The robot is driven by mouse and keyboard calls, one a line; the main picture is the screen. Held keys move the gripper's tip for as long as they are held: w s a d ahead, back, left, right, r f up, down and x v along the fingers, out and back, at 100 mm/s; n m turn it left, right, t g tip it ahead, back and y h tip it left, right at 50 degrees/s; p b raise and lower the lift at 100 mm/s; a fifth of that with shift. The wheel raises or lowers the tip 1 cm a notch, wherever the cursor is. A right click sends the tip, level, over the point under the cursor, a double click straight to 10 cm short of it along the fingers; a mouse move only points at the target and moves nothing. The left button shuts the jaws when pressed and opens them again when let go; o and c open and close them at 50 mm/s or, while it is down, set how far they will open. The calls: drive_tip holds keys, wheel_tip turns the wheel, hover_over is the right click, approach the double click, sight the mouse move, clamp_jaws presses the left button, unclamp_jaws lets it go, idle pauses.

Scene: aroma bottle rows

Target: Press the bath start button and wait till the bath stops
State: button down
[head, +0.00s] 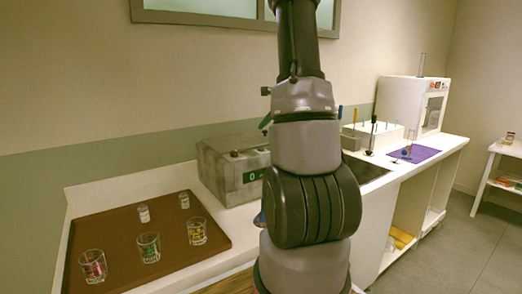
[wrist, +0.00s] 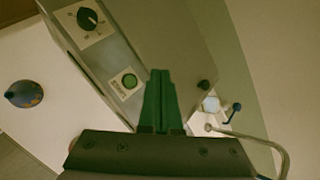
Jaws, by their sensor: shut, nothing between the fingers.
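The bath (head: 222,172) is a grey metal box on the counter, with a green digital display (head: 253,175) that reads 0, partly covered by my arm. In the wrist view, the bath's panel (wrist: 150,30) carries a round green button (wrist: 129,81) on a pale label and a dark dial (wrist: 88,18) above it. My gripper (wrist: 160,73) is shut and empty, its green fingers together. Its tips appear just right of the green button in the picture; I cannot tell whether they touch the panel.
A brown tray (head: 190,262) with several small glasses is at the left. A sink (head: 368,172), a purple mat (head: 414,154) and a white cabinet (head: 402,100) stand to the right. A dark round object with blue (wrist: 22,94) sits on the white counter, and a curved pipe (wrist: 262,140) is close to my gripper.

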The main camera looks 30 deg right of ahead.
drive_tip(key=shift+f, duration=3.1)
drive_tip(key=shift+f, duration=0.1)
drive_tip(key=shift+f, duration=0.35)
drive_tip(key=shift+f, duration=0.35)
drive_tip(key=shift+r, duration=0.8)
drive_tip(key=shift+r, duration=0.1)
drive_tip(key=shift+r, duration=2.4)
